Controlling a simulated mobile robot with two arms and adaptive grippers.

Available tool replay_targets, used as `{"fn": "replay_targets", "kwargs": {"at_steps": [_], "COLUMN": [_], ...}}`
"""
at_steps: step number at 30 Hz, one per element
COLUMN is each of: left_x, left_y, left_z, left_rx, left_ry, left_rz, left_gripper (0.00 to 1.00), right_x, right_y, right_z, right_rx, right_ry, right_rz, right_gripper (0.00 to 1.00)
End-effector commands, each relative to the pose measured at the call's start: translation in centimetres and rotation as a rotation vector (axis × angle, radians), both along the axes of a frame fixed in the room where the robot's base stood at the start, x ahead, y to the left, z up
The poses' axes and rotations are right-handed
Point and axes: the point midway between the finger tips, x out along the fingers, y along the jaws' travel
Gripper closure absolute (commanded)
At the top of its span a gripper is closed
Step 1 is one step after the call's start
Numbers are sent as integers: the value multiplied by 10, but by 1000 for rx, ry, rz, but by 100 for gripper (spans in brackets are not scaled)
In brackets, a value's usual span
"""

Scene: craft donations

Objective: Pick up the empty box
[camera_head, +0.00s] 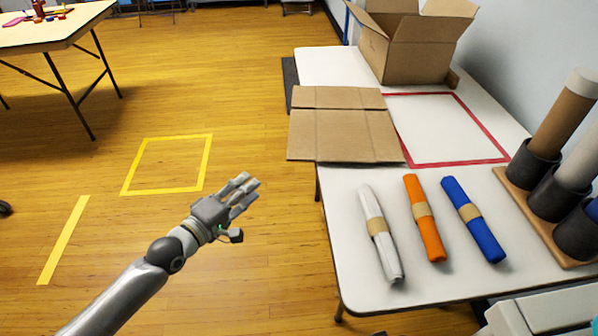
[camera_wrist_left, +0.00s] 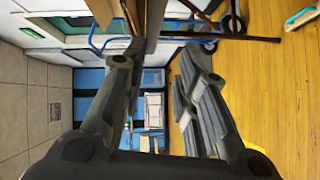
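An open brown cardboard box (camera_head: 412,55) stands upright at the far end of the white table, its flaps spread; its inside bottom is hidden. A flattened piece of cardboard (camera_head: 345,133) lies nearer, its left edge past the table edge. My left gripper (camera_head: 245,192) is open and empty over the wooden floor, left of the table and apart from the box. In the left wrist view its fingers (camera_wrist_left: 160,85) are spread with nothing between them. My right gripper is not in view.
White, orange (camera_head: 425,218) and blue (camera_head: 473,220) rolls lie on the table's near part. A rack of tubes (camera_head: 540,170) stands at the right. A red taped outline (camera_head: 450,125) is bare inside. The floor has a yellow taped square (camera_head: 168,190). Another table (camera_head: 45,35) stands far left.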

Motion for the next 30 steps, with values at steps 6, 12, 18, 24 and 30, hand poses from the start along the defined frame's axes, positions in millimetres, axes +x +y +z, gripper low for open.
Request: {"fn": "replay_targets", "kwargs": {"at_steps": [6,12,18,24,30], "left_x": [-18,-15,4,21,37], "left_y": [-24,-34,-53,-70,-86], "left_z": [30,37,36,35,36], "left_rx": [-155,-179,-178,-175,-175], "left_ry": [31,37,35,34,36], "left_rz": [-86,-97,-98,-97,-95], "left_gripper": [72,72,72,72,72], "right_x": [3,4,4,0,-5], "right_y": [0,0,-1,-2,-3], "right_z": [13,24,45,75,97], "right_rx": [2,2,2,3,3], "right_ry": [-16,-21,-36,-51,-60], "right_rz": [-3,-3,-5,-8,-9], "right_gripper": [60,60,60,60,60]}}
